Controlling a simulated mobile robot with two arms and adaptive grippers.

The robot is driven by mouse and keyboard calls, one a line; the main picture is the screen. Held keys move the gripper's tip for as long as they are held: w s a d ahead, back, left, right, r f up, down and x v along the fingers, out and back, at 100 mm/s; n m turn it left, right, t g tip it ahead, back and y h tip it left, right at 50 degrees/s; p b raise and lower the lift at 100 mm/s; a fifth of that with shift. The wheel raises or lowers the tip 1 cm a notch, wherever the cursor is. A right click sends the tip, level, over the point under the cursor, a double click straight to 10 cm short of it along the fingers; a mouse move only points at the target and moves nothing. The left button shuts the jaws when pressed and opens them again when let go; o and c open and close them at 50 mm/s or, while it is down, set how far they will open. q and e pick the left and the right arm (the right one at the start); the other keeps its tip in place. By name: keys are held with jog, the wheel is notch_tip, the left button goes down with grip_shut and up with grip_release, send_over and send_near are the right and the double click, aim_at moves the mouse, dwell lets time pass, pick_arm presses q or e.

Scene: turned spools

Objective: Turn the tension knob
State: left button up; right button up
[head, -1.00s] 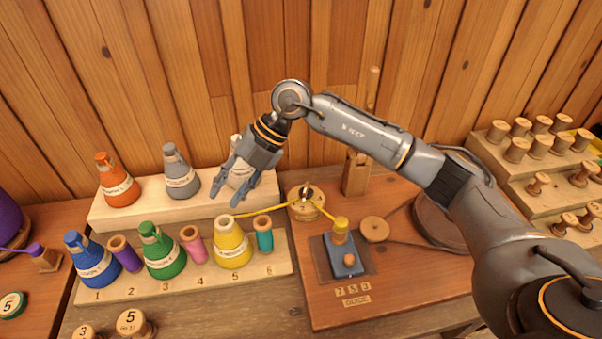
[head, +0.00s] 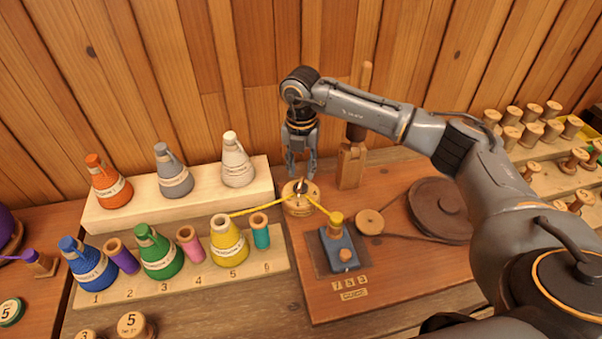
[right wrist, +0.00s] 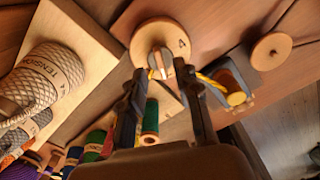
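The tension knob (head: 300,203) is a round wooden dial with a raised pointer, on the brown board in the middle of the head view. Yellow thread runs past it on both sides. In the right wrist view, the knob (right wrist: 158,40) shows a 4 on its face. My right gripper (head: 301,176) points down just above and behind the knob. Its two fingers are apart and empty, one to each side of the pointer in the wrist view, and no contact is visible. My left gripper is not in view.
A blue block with a yellow-wound spool (head: 338,243) stands right of the knob. A wooden post (head: 350,165) rises close behind it on the right. Coloured cones, including a yellow one (head: 229,245) and a white one (head: 237,165), stand to the left.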

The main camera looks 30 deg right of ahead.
aim_at(301, 181)
jog(key=shift+f, duration=1.75)
grip_shut()
